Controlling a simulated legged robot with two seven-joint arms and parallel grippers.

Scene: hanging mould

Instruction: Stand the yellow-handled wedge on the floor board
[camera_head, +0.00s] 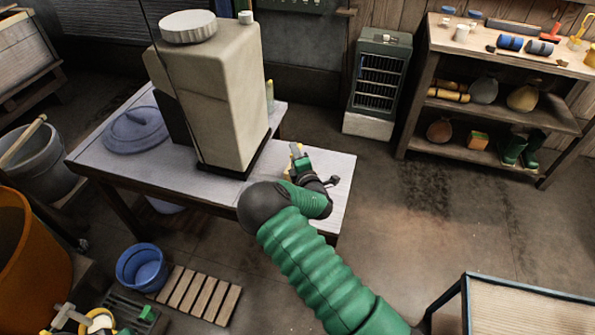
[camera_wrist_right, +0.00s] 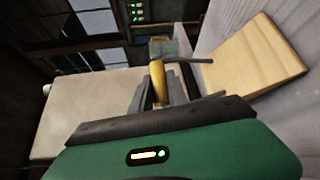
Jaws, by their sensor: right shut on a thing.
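My right gripper (camera_head: 305,163) is over the grey-topped table, just right of the tall cream tank. In the right wrist view its fingers (camera_wrist_right: 158,92) are shut on a yellow handle (camera_wrist_right: 157,80), taken as the wedge's handle. A pale wooden block (camera_wrist_right: 262,58) shows beside it against the grey tabletop; I cannot tell whether it joins the handle. In the head view the gripper and my arm mostly hide the held thing. A slatted wooden board (camera_head: 199,295), likely the floor board, lies on the floor at lower left. My left gripper is not in view.
The cream tank (camera_head: 215,100) and a blue-grey lid (camera_head: 135,130) stand on the table (camera_head: 180,180). A blue bucket (camera_head: 142,268) is close left of the slatted board, with an orange tub (camera_head: 30,250) farther left. Shelves (camera_head: 500,100) stand at right. The middle floor is clear.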

